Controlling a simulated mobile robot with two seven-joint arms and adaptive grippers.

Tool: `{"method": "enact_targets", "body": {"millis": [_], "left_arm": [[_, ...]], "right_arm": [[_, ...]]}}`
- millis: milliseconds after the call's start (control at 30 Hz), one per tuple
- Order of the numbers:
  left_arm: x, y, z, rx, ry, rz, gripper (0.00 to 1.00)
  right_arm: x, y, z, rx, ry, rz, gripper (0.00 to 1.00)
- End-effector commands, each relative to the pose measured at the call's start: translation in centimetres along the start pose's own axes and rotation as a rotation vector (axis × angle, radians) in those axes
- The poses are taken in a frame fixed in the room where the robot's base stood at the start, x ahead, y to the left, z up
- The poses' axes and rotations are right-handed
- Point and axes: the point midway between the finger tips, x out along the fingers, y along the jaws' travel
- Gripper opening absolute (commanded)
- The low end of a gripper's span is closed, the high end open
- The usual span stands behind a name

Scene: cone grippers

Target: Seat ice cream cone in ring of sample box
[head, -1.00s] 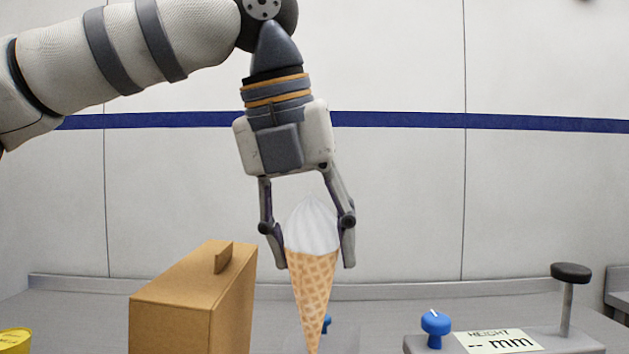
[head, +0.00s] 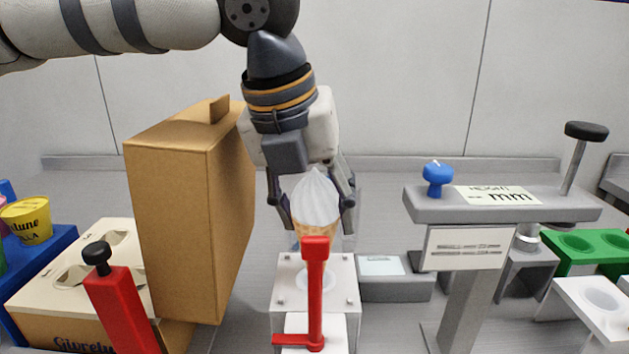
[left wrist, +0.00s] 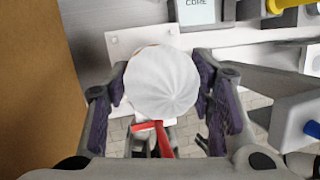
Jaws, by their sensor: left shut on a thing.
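My left gripper (head: 316,215) is shut on the ice cream cone (head: 316,198), gripping its sides with the white swirl up and the waffle part down. The cone is about upright; its lower part is hidden behind a red post (head: 315,285). In the left wrist view the white swirl (left wrist: 162,82) fills the space between the fingers. The cone is over or near a white block (head: 286,270) with a round opening; I cannot tell whether they touch. The sample box (head: 48,288), cream-topped with ring openings, stands at the left. My right gripper is not in view.
A tall cardboard box (head: 170,210) stands close left of my gripper, partly hiding the sample box. A height gauge (head: 465,250) stands to the right, with green (head: 585,245) and white holders beyond. A red-handled tool (head: 120,305) is front left.

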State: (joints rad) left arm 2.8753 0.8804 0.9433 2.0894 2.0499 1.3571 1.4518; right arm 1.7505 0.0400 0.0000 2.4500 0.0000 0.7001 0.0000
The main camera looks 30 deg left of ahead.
Motion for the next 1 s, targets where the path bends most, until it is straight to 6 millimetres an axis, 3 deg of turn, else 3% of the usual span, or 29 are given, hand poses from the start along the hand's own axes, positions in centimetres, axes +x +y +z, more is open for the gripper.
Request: {"method": "enact_targets", "body": {"millis": [1000], "left_arm": [[2.1, 0.4, -0.6, 0.0, 0.0, -0.001, 0.34]], "right_arm": [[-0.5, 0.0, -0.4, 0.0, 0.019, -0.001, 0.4]]}}
